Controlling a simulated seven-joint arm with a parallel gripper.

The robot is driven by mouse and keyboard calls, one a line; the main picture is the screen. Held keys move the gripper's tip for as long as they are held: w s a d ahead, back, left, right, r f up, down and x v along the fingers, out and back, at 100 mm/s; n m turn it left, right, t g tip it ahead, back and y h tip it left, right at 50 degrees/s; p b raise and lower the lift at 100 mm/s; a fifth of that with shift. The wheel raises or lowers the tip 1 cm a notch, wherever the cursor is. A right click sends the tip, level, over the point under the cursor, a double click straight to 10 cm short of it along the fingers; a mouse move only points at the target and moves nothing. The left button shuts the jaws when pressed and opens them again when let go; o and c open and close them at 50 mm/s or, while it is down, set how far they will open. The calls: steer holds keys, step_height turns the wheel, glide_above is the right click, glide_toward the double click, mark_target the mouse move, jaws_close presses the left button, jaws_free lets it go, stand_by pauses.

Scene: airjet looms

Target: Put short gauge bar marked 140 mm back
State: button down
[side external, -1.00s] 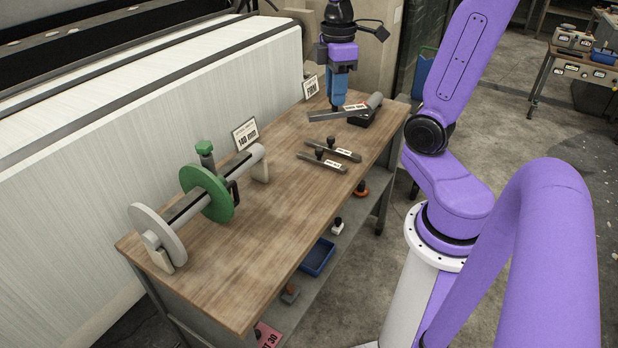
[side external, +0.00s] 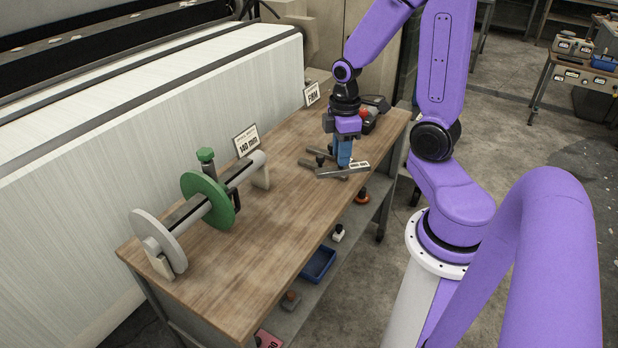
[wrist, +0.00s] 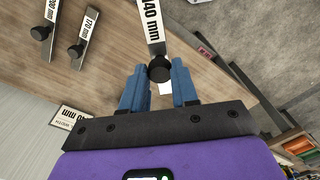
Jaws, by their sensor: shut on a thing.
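In the wrist view the short gauge bar marked 140 mm (wrist: 150,22) runs up past the top edge. Its black knob (wrist: 159,69) sits between the blue fingertips of my gripper (wrist: 159,78), which is shut on it. The bar looks larger than the two bars beside it, so it seems raised above the table. In the side view my gripper (side external: 344,160) is low over the right half of the table, among the bars; the bars overlap there and their gaps are hard to judge.
Two other bars with black knobs, marked 170 mm (wrist: 84,35) and apparently 200 mm (wrist: 45,28), lie side by side on the wooden table (side external: 270,235). A spindle with a green disc (side external: 207,200) stands left. A dark device (side external: 376,105) stands behind my gripper. The front middle is clear.

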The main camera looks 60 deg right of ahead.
steer(key=shift+w+d+f, duration=0.9)
steer(key=shift+w+f, duration=1.25)
steer(key=shift+w+d+f, duration=0.85)
steer(key=shift+w+f, duration=1.25)
steer(key=shift+f, duration=0.05)
steer(key=shift+w+d+f, duration=0.9)
steer(key=shift+w+f, duration=1.25)
steer(key=shift+f, duration=0.1)
steer(key=c, duration=0.9)
jaws_free()
steer(key=shift+o, duration=0.2)
